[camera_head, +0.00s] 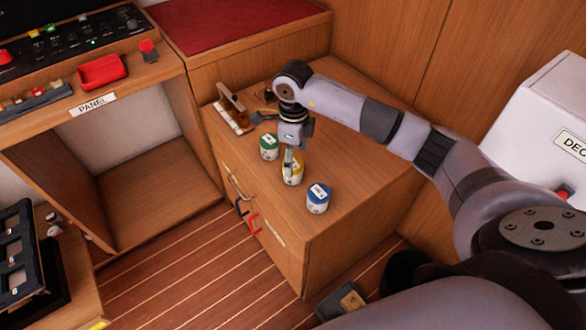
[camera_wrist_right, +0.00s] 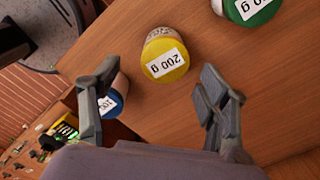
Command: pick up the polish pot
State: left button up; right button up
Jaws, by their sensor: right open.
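Three small white pots stand upright in a row on a wooden cabinet top: one with a green lid (camera_head: 269,142), one with a yellow lid (camera_head: 292,179) and one with a blue lid (camera_head: 318,193). I cannot tell by name which is the polish pot. The blue-lidded pot (camera_wrist_right: 112,103) is partly behind one finger. My left gripper is not in view.
A wooden plane-like tool (camera_head: 236,108) and small dark items lie at the back of the cabinet top (camera_head: 353,165). Red and dark hooks (camera_head: 250,220) hang at the cabinet's front. A white box (camera_head: 545,120) stands at the right. The cabinet's front right is clear.

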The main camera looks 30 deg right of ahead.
jog(key=shift+w+f+p, duration=0.15)
jog(key=shift+f+p, duration=0.1)
jog(key=shift+f, duration=1.4)
jog(key=shift+w+f+p, duration=0.15)
jog(key=shift+f+p, duration=0.05)
jog(key=shift+f, duration=1.45)
jog(key=shift+c, duration=0.5)
jog(key=c, duration=1.3)
jog(key=shift+r, duration=0.1)
